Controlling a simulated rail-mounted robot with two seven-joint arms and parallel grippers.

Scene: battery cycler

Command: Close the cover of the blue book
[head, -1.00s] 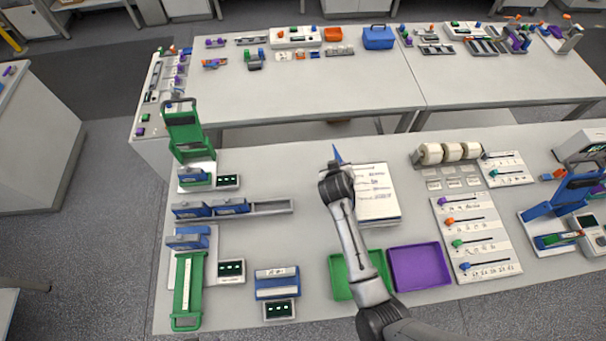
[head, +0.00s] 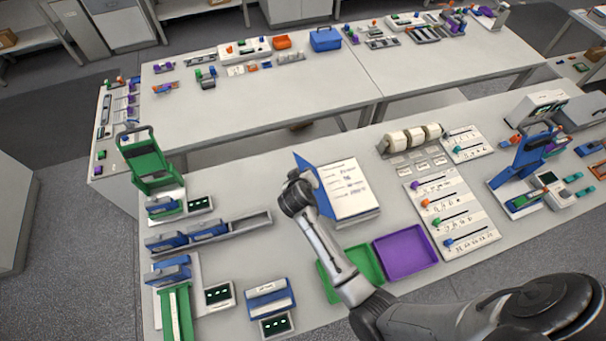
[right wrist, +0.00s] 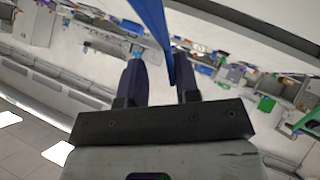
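The blue book lies open on the near table, its white written page block (head: 350,190) facing up. Its blue cover (head: 314,180) stands raised and tilted along the left side of the pages. My right gripper (head: 296,190) is just left of the cover; its fingertips are hidden behind the wrist in the head view. In the right wrist view its two dark fingers (right wrist: 160,80) are apart, and the blue cover (right wrist: 151,20) reaches down into the gap, close to the right finger. I cannot tell whether they touch. My left gripper is not in view.
A green tray (head: 331,291) and a purple tray (head: 405,250) lie in front of the book. White rolls (head: 412,137) and a slider board (head: 452,215) stand to the right. A grey rail with blue modules (head: 208,233) is to the left. Clear table lies between rail and book.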

